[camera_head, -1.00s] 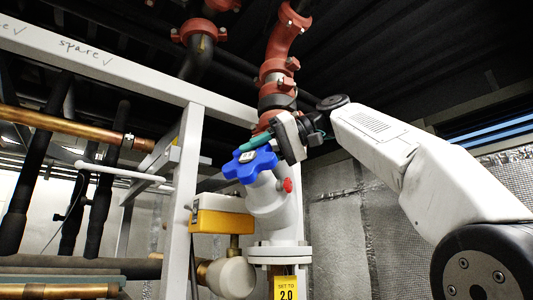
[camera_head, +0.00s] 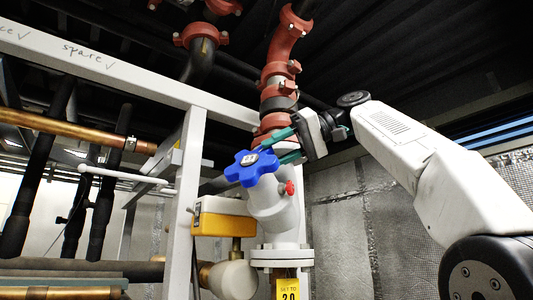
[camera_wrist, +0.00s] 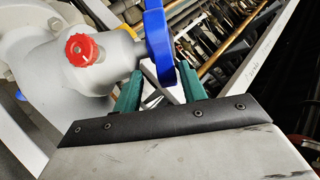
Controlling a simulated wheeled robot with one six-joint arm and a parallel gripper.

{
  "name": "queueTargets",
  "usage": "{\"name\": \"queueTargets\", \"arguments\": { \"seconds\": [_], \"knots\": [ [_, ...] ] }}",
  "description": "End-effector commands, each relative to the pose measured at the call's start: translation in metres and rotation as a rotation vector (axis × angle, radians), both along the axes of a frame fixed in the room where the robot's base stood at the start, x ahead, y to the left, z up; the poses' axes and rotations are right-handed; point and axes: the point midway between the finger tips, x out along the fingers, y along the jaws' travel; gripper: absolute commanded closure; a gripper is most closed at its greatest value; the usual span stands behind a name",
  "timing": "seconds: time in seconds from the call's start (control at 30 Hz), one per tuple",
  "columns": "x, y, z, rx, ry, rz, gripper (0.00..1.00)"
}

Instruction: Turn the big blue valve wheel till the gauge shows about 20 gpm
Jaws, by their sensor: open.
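The big blue valve wheel (camera_head: 251,167) is a lobed knob on a pale grey valve body (camera_head: 276,206). My gripper (camera_head: 277,149) is open at the wheel's upper right, its green fingers spread and pointing left. In the wrist view the wheel (camera_wrist: 158,42) shows edge-on, its near edge between the tips of my gripper (camera_wrist: 160,80). I cannot tell whether either finger touches it. A yellow tag (camera_head: 287,290) below the flange says "SET TO", with a number that looks like 2.0 or 20. No readable gauge face shows.
A small red knob (camera_head: 290,188) sticks out of the valve body, also in the wrist view (camera_wrist: 82,49). A yellow-and-white box (camera_head: 222,224) sits left of the valve. A white frame post (camera_head: 182,215) stands further left. Red pipe couplings (camera_head: 277,75) rise above.

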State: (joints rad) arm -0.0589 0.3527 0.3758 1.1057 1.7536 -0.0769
Motion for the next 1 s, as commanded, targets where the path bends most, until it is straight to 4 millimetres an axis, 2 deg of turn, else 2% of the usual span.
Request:
{"name": "queueTargets", "arguments": {
  "seconds": [0.5,0.7,1.0],
  "knots": [
    [-0.015,-0.087,0.0,0.001,0.0,-0.004,0.58],
    [-0.018,-0.101,0.0,0.001,0.0,-0.001,0.58],
    [-0.018,-0.102,0.0,0.001,0.0,0.0,0.58]
  ]
}}
